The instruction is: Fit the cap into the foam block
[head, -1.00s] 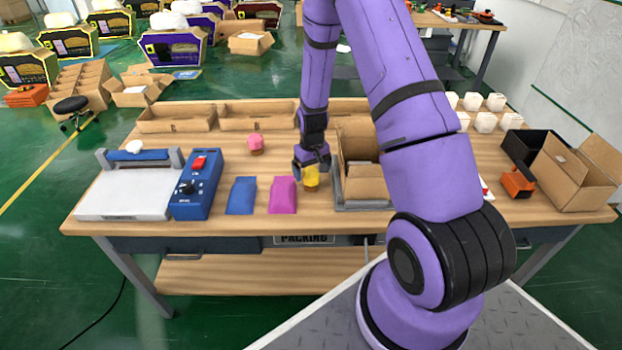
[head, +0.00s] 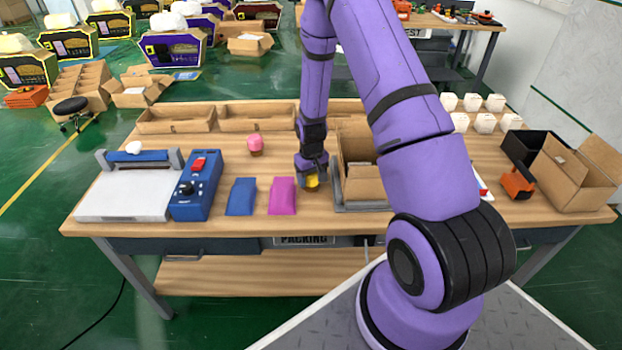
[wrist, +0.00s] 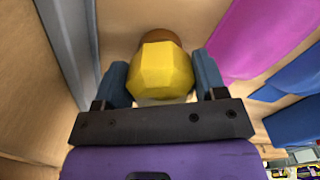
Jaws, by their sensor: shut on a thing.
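A yellow faceted piece, which looks like the cap (head: 312,183), stands at the table's front, left of the open cardboard box. In the wrist view the yellow cap (wrist: 162,72) sits between the two blue-grey fingers of my gripper (wrist: 163,82), which is shut on it. A brown rounded part shows just behind the cap; whether they are joined I cannot tell. In the head view my gripper (head: 311,176) points down over the cap and partly hides it. I cannot make out the foam block in either view.
An open cardboard box (head: 362,182) on a grey tray stands close right of my gripper. A magenta pouch (head: 282,196) and a blue pouch (head: 241,197) lie to its left. A pink-topped piece (head: 255,144) stands farther back. Bare wood lies between these.

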